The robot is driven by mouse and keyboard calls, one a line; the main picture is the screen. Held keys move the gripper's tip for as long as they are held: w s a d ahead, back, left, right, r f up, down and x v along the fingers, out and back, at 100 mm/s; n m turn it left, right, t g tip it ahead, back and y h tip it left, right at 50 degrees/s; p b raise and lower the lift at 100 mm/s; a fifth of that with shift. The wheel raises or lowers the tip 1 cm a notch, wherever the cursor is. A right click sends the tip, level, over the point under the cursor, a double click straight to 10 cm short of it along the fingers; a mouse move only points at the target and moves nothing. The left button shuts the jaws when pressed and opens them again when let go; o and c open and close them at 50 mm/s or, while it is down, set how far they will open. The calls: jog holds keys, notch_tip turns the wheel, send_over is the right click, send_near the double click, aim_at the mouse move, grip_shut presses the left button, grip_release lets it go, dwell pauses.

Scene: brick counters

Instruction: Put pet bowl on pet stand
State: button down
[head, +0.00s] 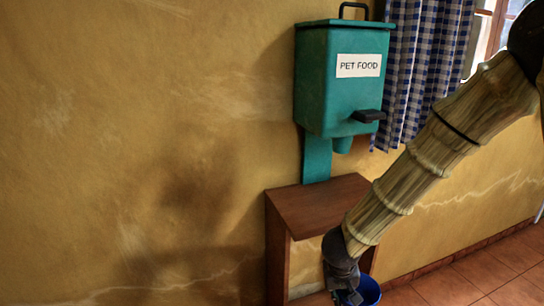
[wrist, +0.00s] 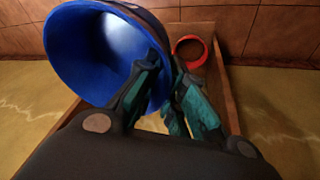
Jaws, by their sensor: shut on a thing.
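The blue pet bowl (wrist: 92,62) is large at the upper left of the wrist view, tilted with its pale blue inside showing. My gripper (wrist: 166,66) is shut on the bowl's rim. In the head view the bowl (head: 369,291) is at the bottom edge, partly hidden behind my gripper (head: 346,292) and cut off by the frame. The wooden stand (head: 315,205) is against the wall, below the food dispenser. Its brown wood (wrist: 229,88) shows beyond my fingers in the wrist view. My gripper and the bowl are at its open front; their exact gap cannot be told.
A green PET FOOD dispenser (head: 330,95) stands above the stand, its spout pointing down. A red ring-shaped thing (wrist: 205,44) lies on the wood beside the bowl. A checked curtain (head: 418,70) hangs at the right. Tiled floor (head: 480,275) is clear at the lower right.

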jog(key=w+d+p+v, duration=0.1)
jog(key=d+p+v, duration=0.1)
jog(key=p+v, duration=1.4)
jog(key=p, duration=1)
jog(key=shift+r, duration=0.35)
jog(key=shift+d, duration=0.15)
